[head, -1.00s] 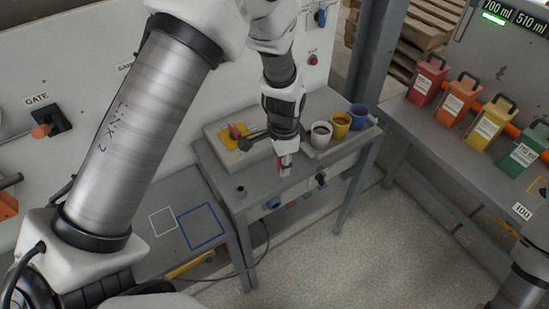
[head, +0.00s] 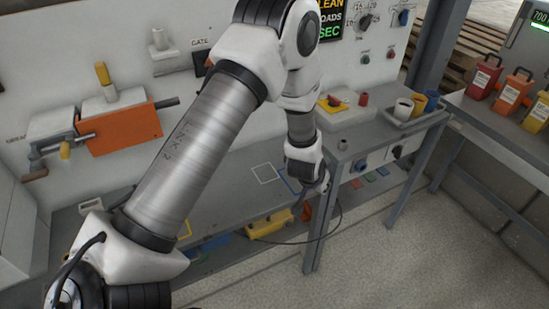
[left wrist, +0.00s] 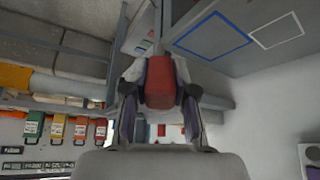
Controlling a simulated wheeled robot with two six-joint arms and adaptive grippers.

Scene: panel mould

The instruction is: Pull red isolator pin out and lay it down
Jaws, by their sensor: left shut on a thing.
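My left gripper (left wrist: 161,95) is shut on a red piece, the red isolator pin (left wrist: 163,83), seen between the fingers in the left wrist view. Its far end is hidden or too small to make out. In the head view the left gripper (head: 308,200) hangs low by the gap between the grey bench and the side table. A bit of red shows below it. The blue outlined square (head: 283,177) on the bench is partly hidden behind the arm. My right gripper is not in view.
A white outlined square (head: 265,174) lies beside the blue one. The side table (head: 372,137) carries a box with a yellow plate (head: 333,105), a small red knob (head: 363,99) and several cups. An orange block (head: 118,127) is on the panel at left. The bench middle looks clear.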

